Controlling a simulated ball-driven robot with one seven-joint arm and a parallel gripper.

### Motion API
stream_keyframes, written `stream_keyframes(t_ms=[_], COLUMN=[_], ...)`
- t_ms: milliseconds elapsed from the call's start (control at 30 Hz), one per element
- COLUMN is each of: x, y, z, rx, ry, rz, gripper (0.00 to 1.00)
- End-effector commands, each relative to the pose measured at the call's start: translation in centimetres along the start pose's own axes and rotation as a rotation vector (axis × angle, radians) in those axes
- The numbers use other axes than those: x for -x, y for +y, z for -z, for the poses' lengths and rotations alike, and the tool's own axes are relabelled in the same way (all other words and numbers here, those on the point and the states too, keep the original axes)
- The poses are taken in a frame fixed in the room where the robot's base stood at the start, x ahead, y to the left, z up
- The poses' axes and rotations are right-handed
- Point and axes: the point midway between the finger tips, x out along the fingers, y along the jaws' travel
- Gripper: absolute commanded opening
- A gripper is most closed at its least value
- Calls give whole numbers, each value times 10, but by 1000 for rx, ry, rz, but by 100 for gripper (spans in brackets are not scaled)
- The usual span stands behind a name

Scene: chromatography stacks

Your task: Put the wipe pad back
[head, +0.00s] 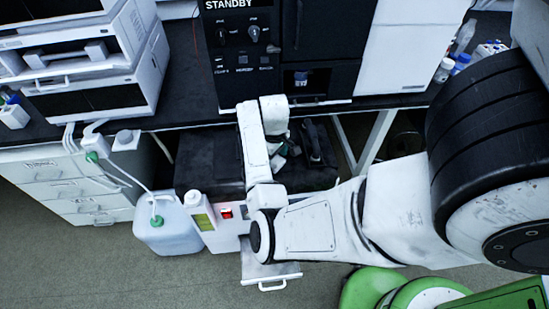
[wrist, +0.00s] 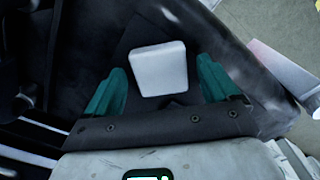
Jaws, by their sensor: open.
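A white, square pad with rounded corners, which looks like the wipe pad (wrist: 158,72), lies on a dark surface in the wrist view. My gripper (wrist: 161,64) has its teal fingers spread on either side of the pad, with a dark gap showing on both sides. Whether the fingertips are level with the pad or above it is hard to tell. In the head view my gripper (head: 284,150) is low in front of the bench, over a black-topped unit (head: 210,165). The pad cannot be made out there.
A pale drawer or tray with a handle (head: 270,275) sticks out low at the front of the unit. A translucent jug (head: 165,232) with a tube and a white bottle (head: 200,212) stand to its left. Instruments (head: 290,45) fill the bench above. Open floor lies in front.

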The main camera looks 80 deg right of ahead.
Motion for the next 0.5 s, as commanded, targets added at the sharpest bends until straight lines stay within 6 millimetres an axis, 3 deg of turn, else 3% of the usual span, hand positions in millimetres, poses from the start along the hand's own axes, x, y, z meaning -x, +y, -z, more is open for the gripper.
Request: stream_keyframes(t_ms=[500], x=[95], y=[0], z=[0], rx=[-1], ry=[4], rz=[-1], gripper=[88])
